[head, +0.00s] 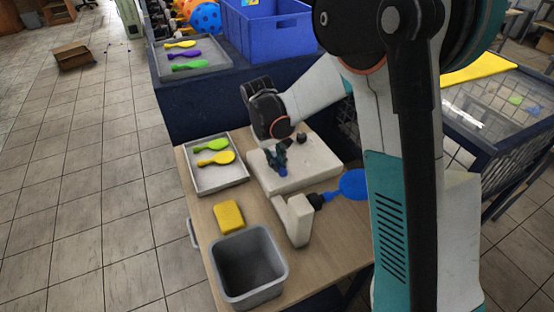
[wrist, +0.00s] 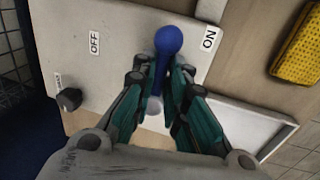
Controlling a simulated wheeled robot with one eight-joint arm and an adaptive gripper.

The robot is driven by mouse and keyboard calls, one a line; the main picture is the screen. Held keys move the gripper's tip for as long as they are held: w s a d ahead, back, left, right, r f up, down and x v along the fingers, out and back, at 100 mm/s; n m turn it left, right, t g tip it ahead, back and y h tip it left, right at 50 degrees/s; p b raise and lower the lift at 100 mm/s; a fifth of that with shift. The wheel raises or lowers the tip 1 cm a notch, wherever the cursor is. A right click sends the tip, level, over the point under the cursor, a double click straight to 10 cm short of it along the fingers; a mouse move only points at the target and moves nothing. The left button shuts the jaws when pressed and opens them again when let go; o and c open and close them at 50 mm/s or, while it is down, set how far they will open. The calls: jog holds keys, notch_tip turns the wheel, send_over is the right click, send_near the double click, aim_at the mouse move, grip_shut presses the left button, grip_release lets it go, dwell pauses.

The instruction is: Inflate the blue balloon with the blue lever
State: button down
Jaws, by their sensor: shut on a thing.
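The pale inflating machine (head: 318,160) stands on the wooden table. My gripper (head: 278,162) is over its top. In the wrist view my gripper (wrist: 160,78) is shut on the blue lever (wrist: 168,40), with its round blue knob showing beyond the fingertips. The knob appears between the OFF label (wrist: 95,42) and the ON label (wrist: 209,38), nearer ON. The blue balloon (head: 353,184) is on the dark nozzle (head: 315,200) at the machine's front. Its round end looks wide, but my arm hides its right part, so its full size cannot be told.
A tray (head: 240,178) with green and yellow balloons lies left of the machine. A yellow sponge-like block (head: 228,216) and a grey bin (head: 250,235) are nearer. A black knob (wrist: 69,99) is on the machine. A blue crate (head: 262,35) stands behind.

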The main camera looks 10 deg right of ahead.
jog(key=c, duration=1.6)
grip_release()
notch_tip(320, 180, up, 12)
jog(key=a, duration=0.2)
jog(key=shift+s+a, duration=0.15)
jog(key=shift+s, duration=0.1)
jog(key=shift+f, duration=0.15)
